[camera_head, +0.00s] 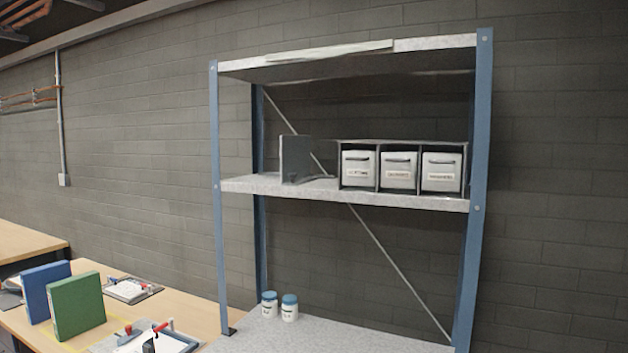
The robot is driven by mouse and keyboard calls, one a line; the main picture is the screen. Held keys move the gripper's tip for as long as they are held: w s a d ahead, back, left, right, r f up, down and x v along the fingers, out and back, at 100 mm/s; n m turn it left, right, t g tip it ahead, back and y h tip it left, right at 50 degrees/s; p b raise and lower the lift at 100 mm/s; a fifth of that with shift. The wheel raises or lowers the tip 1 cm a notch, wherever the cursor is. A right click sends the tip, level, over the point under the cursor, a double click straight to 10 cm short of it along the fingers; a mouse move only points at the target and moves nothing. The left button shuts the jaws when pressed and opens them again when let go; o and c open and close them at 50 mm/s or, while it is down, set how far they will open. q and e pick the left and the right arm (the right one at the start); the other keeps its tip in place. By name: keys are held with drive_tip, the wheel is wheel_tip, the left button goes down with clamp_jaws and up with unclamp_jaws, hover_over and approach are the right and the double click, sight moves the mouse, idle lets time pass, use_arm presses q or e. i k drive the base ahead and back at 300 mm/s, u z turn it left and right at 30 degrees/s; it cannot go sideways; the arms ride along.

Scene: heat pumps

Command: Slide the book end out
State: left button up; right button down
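A dark grey book end (296,160) stands upright on the middle shelf (245,185) of a blue-posted rack, left of centre. Its upright plate faces left and front, and a small foot shows at its base on the shelf. It stands apart from a grey divided holder (400,143) to its right, with a bare gap of shelf between them. Neither of my grippers shows in the head view.
Three white labelled boxes (398,170) sit in the holder's compartments. Two blue-lidded jars (289,307) stand on the lower shelf. A blue binder (40,290), a green binder (76,306) and clipboards (132,290) are on the wooden table at left. The rack's blue posts (474,190) flank the shelf.

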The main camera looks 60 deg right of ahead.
sight(294, 149)
drive_tip(key=z, duration=0.15)
drive_tip(key=k, duration=0.35)
drive_tip(key=z, duration=0.55)
drive_tip(key=i, duration=0.5)
drive_tip(key=z, duration=0.2)
